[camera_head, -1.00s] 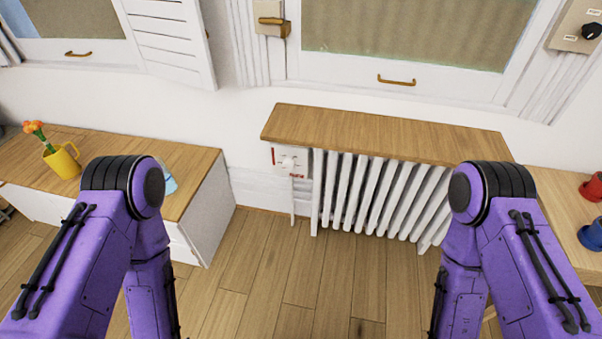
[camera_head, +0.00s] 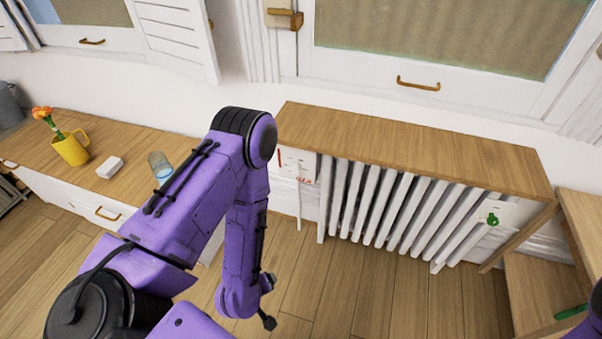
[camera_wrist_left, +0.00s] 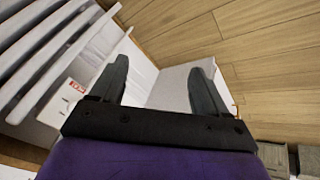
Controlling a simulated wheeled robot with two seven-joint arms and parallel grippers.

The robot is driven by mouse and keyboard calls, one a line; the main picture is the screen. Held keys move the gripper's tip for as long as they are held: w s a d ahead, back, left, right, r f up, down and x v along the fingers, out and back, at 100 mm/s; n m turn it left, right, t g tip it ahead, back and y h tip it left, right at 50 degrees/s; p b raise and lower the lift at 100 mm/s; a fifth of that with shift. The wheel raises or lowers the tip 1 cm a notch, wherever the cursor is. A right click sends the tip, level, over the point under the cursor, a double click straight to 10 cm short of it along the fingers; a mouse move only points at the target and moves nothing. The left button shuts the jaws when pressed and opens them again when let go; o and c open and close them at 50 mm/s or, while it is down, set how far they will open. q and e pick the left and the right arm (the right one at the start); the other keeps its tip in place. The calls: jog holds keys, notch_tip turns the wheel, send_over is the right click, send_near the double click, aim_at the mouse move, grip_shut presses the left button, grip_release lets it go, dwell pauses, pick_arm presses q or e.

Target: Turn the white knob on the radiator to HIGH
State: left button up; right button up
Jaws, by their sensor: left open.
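The white radiator (camera_head: 385,205) stands under a wooden shelf in the head view. A white control plate (camera_head: 300,160) with red markings is at its left end, close behind my raised left arm. The white knob on it is hard to make out, so I cannot tell its setting. In the left wrist view, a white plate with a red label (camera_wrist_left: 76,86) shows at the left, below the radiator fins. My left gripper (camera_wrist_left: 160,76) is open and empty, its fingers apart from the plate. My right gripper is out of view.
A wooden shelf (camera_head: 415,150) overhangs the radiator. A second plate with a green knob (camera_head: 492,218) is at its right end. A low cabinet at the left holds a yellow mug (camera_head: 72,150), a white box (camera_head: 110,167) and a glass (camera_head: 159,165). Floor in front is clear.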

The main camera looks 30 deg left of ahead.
pick_arm(q)
jog(key=w+f+n+t+b, duration=0.2)
jog(key=w+f+n+b, duration=0.2)
jog(key=w+f+n, duration=0.3)
jog(key=n+t+y+b, duration=0.2)
jog(key=n+t+b, duration=0.9)
jog(key=n, duration=0.9)
send_near(293, 171)
jog(key=shift+g, duration=0.4)
jog(key=b+x, duration=0.1)
jog(key=x, duration=0.3)
jog(key=b+x, duration=0.1)
jog(key=x, duration=0.3)
jog(key=shift+w+r+b, duration=0.25)
jog(key=shift+w+b, duration=0.05)
jog(key=shift+b, duration=0.1)
jog(key=shift+w+a+r, duration=0.1)
jog(key=shift+w, duration=0.45)
jog(key=c, duration=1)
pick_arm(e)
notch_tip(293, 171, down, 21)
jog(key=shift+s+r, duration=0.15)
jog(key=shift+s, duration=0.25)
